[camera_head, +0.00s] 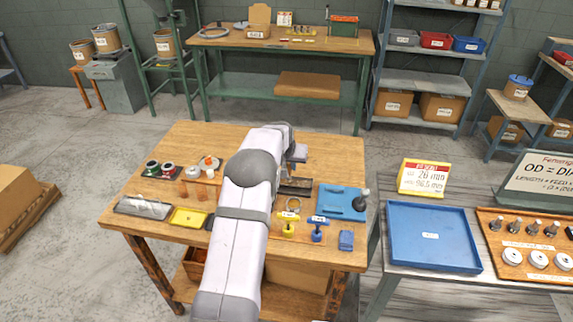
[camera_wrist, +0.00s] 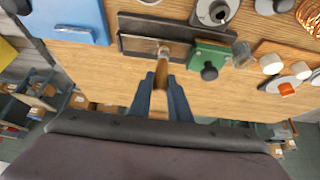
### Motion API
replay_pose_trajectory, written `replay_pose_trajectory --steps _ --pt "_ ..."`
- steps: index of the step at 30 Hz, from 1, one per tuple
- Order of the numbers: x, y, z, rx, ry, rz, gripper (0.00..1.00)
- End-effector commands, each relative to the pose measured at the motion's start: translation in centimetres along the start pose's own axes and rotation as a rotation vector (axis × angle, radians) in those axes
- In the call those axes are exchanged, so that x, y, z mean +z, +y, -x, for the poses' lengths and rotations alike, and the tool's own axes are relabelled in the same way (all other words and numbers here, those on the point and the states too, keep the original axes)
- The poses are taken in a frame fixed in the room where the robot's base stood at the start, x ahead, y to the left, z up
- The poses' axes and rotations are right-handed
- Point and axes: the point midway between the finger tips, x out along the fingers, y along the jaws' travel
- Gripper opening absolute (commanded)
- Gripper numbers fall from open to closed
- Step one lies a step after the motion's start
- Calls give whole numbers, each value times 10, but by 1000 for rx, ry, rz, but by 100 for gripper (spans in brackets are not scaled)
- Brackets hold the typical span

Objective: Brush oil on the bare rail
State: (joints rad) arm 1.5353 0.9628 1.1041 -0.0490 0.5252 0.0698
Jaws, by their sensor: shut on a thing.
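My gripper (camera_wrist: 161,88) has its two dark blue fingers shut on a brush (camera_wrist: 161,76) with a wooden handle. The brush's far end is over a long dark rail-like piece (camera_wrist: 133,43) on the wooden bench; I cannot tell whether it touches. A green block with a black knob (camera_wrist: 209,72) stands at the right end of that piece. In the head view, my gripper (camera_head: 297,158) is beyond my arm, above the dark piece (camera_head: 296,188). My arm hides the green block there, and the brush is not clear. I cannot tell which vessel holds oil.
A blue board (camera_head: 343,202) lies right of the dark piece, with yellow and blue knobbed tools (camera_head: 288,229) in front. Small cups and spools (camera_head: 168,170), a grey tray (camera_head: 143,207) and a yellow tray (camera_head: 188,217) are at left. The bench's back left is clear.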

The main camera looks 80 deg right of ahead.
Motion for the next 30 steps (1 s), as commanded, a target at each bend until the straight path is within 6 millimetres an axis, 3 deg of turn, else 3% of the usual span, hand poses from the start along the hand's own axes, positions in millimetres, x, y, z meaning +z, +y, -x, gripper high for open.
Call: replay_pose_trajectory --steps 30 --pt "1 24 -1 1 -1 0 0"
